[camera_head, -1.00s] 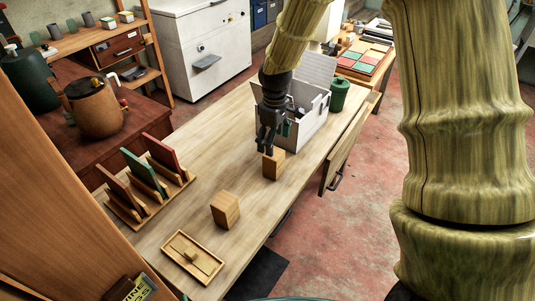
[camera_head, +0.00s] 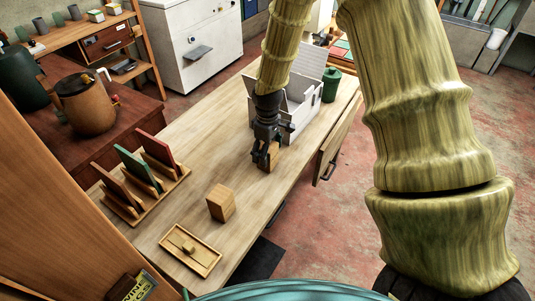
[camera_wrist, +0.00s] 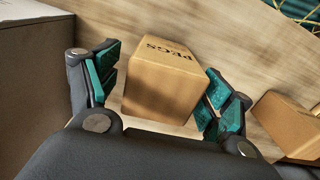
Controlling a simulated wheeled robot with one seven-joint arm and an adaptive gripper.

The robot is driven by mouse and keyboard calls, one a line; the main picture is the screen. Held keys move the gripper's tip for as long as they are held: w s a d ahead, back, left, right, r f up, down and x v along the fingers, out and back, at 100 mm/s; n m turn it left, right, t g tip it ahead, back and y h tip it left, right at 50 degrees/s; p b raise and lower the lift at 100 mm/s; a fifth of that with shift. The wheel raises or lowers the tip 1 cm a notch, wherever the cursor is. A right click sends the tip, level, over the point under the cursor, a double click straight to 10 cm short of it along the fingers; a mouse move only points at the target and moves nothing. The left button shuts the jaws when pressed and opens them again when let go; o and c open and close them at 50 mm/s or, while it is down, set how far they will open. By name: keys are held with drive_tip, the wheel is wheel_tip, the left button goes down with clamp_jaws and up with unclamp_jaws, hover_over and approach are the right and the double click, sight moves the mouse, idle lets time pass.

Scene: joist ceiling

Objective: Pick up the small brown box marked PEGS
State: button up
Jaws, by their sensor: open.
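The small brown box marked PEGS (camera_wrist: 165,82) sits on the table between the two fingers of my gripper (camera_wrist: 160,95) in the wrist view. The fingers have teal pads and stand apart, with a narrow gap visible on each side of the box. In the head view my gripper (camera_head: 266,155) points down over the PEGS box (camera_head: 273,156), which is partly hidden by the fingers. A second brown box (camera_head: 221,203) stands nearer on the table, and a brown box (camera_wrist: 288,125) also shows at the right of the wrist view.
An open white box (camera_head: 302,112) stands just behind my gripper, with a green canister (camera_head: 331,85) beside it. A wooden rack with upright panels (camera_head: 150,193) is at the left. A shallow wooden tray (camera_head: 190,250) lies at the near end. The table (camera_head: 205,150) is clear between them.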

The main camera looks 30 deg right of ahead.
drive_tip(key=shift+s+f, duration=0.1)
drive_tip(key=shift+f, duration=1.05)
drive_tip(key=shift+c, duration=0.4)
drive_tip(key=c, duration=1.1)
